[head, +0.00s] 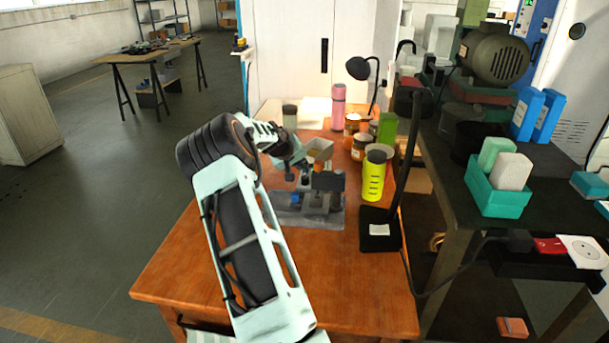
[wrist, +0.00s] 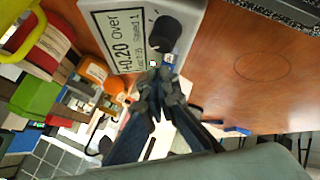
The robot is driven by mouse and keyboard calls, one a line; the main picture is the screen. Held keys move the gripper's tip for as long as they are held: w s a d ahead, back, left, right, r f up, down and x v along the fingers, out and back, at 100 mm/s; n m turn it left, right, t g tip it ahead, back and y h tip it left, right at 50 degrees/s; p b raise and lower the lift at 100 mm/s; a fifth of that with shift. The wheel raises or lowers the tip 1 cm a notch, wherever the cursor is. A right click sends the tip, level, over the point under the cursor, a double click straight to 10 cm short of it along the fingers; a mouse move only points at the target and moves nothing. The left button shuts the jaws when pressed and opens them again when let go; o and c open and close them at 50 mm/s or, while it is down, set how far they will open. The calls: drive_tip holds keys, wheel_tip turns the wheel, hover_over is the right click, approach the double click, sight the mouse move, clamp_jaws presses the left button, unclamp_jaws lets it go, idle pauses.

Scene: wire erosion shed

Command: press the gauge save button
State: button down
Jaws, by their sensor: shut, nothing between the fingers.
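The gauge (wrist: 100,12) is a pale box at the top of the wrist view. Its screen (wrist: 122,38) reads "+0.20 Over", with "Saved 1" below. In the head view my gripper (head: 297,172) is over the grey fixture (head: 310,216) on the wooden table.
A yellow-green bottle (head: 373,177), a black lamp base (head: 380,229) and several jars stand right of and behind the fixture. A pink bottle (head: 338,106) is farther back. The wooden table's front (head: 370,300) is clear.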

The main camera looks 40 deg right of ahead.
drive_tip(key=shift+r, duration=0.15)
drive_tip(key=shift+r+p, duration=1.25)
drive_tip(key=shift+r, duration=1.15)
